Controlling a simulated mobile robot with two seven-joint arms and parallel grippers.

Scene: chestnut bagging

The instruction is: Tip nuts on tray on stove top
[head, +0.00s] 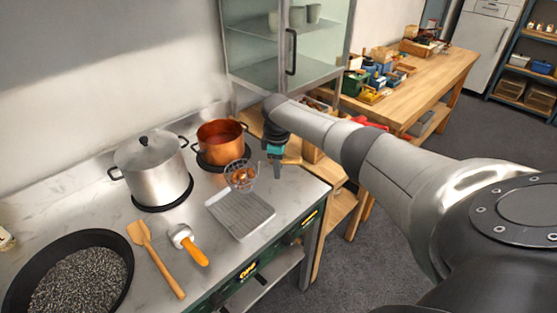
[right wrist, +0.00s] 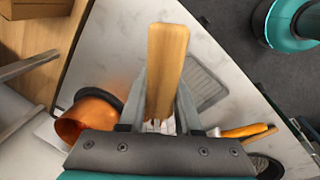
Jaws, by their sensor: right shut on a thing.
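My right gripper (head: 277,165) is shut on the wooden handle (right wrist: 167,65) of a wire skimmer. The skimmer's round wire basket (head: 241,164) shows in the head view, just left of the gripper, with brown nuts (head: 240,178) in it. The basket appears over or beside the far edge of a grey ribbed tray (head: 240,215); the exact gap cannot be told. The tray lies on the steel stove top (head: 200,270) and shows partly behind the handle in the right wrist view (right wrist: 205,88). My left gripper is out of view.
A copper pot (head: 220,140) stands just behind the basket, with a lidded steel pot (head: 152,170) to its left. A wooden spatula (head: 155,260), an orange-handled tool (head: 188,243) and a black pan of dark grains (head: 75,285) lie left of the tray. A glass cabinet (head: 288,50) stands behind.

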